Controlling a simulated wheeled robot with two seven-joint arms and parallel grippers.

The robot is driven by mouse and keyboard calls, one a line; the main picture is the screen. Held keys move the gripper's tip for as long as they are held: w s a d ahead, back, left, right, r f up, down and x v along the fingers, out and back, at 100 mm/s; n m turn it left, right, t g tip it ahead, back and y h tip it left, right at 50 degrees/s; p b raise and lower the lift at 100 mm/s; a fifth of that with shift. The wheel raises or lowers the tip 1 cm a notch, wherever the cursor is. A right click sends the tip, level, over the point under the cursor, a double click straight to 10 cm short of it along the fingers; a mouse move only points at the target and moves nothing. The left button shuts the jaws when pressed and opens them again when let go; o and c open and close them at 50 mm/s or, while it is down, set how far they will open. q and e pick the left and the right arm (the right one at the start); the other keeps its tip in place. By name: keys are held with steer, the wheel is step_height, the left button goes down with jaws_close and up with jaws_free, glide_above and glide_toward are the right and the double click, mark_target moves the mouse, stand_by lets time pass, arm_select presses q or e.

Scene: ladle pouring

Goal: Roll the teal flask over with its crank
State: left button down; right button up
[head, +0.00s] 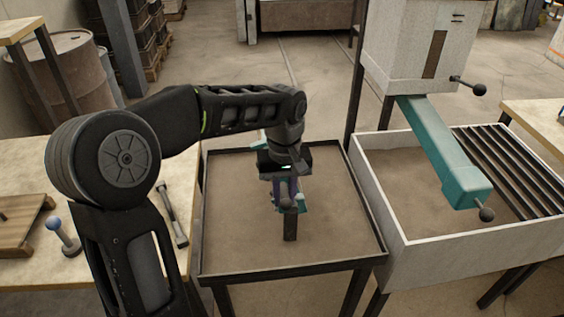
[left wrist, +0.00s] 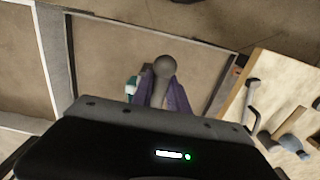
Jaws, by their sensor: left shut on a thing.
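The crank's round grey knob (left wrist: 164,66) shows between the fingers in the left wrist view. How far the flask is tilted cannot be told. My right gripper is out of view.
The tray's dark rim (head: 290,270) surrounds it. To the right are a white-walled bin (head: 460,244) with slats, a teal chute (head: 437,150) with a knob and a white hopper (head: 405,45). A workbench with tools, including a blue-knobbed piece (head: 58,232), lies at left.

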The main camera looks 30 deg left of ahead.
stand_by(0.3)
arm_select(q)
steer(key=shift+w+d+r+p, duration=0.2)
steer(key=shift+w+d+p, duration=0.2)
steer(key=shift+w+d, duration=0.55)
steer(key=shift+s+d, duration=0.1)
steer(key=shift+d, duration=0.1)
steer(key=shift+w+d+f, duration=0.2)
steer(key=shift+w+d, duration=0.6)
steer(key=shift+d, duration=0.2)
